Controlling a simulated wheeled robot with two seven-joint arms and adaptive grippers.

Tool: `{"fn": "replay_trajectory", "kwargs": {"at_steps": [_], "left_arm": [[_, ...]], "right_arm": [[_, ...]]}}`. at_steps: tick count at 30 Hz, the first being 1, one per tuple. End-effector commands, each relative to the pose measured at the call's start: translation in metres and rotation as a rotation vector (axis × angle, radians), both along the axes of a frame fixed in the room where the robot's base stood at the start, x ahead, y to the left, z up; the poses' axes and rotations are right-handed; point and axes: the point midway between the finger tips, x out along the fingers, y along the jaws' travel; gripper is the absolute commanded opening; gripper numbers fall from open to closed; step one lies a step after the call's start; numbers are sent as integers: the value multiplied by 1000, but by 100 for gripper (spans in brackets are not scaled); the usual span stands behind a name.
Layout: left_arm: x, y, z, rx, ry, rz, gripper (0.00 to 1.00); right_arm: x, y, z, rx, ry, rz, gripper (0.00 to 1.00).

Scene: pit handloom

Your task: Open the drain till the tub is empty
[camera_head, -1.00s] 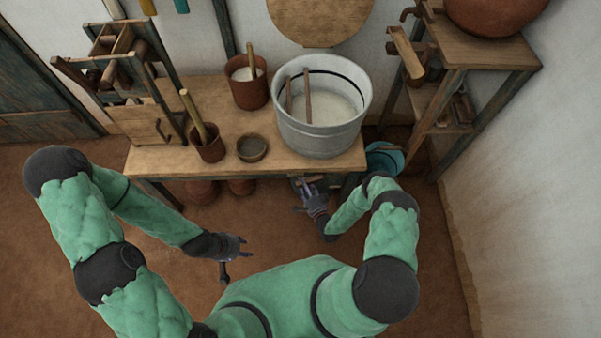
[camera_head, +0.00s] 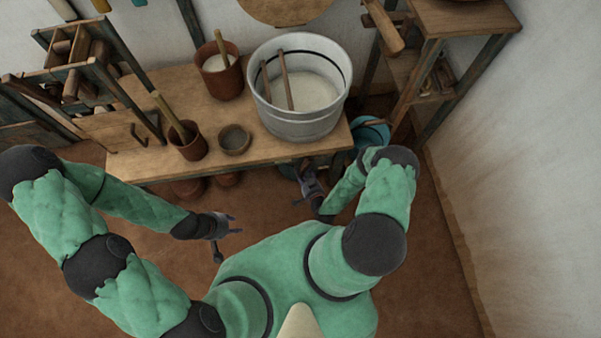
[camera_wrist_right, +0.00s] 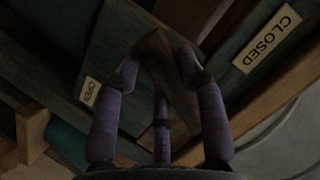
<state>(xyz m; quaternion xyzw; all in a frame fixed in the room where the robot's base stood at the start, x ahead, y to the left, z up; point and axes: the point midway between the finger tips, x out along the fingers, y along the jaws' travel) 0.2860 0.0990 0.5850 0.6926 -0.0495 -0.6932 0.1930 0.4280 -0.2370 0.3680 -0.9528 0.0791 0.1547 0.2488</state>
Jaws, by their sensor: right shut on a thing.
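The grey metal tub (camera_head: 300,122) stands on the wooden table and holds pale liquid, with two wooden sticks leaning in it. My right gripper (camera_head: 311,184) is low at the table's front edge, below the tub. In the right wrist view its purple fingers (camera_wrist_right: 160,75) are shut on a wooden lever (camera_wrist_right: 168,72) under the table. An "OPEN" label (camera_wrist_right: 90,90) is left of the lever and a "CLOSED" label (camera_wrist_right: 267,38) is at upper right. The drain outlet is not clearly visible. My left gripper (camera_head: 233,226) is open and empty above the floor, in front of the table.
A teal bucket (camera_head: 370,132) stands on the floor right of the table. On the table (camera_head: 145,165) are a brown pot (camera_head: 219,82), a smaller pot with a stick (camera_head: 188,148) and a bowl (camera_head: 234,139). A wooden shelf (camera_head: 460,22) stands at the right.

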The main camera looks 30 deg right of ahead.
Motion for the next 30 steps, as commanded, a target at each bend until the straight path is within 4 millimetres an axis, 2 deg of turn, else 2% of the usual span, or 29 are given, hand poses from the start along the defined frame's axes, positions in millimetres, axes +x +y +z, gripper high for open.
{"fn": "replay_trajectory", "kwargs": {"at_steps": [9, 26, 27, 29, 30], "left_arm": [[0, 0, 1, 0, 0, 0, 40], [0, 0, 1, 0, 0, 0, 40], [0, 0, 1, 0, -1, 0, 40], [0, 0, 1, 0, 0, 0, 40], [0, 0, 1, 0, -1, 0, 40]], "right_arm": [[-1, -9, -2, -121, 32, 1, 0], [-2, -11, -3, -145, 40, 0, 0], [-2, -11, -3, -145, 40, 0, 52], [-2, -11, -3, -145, 40, 0, 65], [-2, -11, -3, -144, 39, -1, 65]]}}
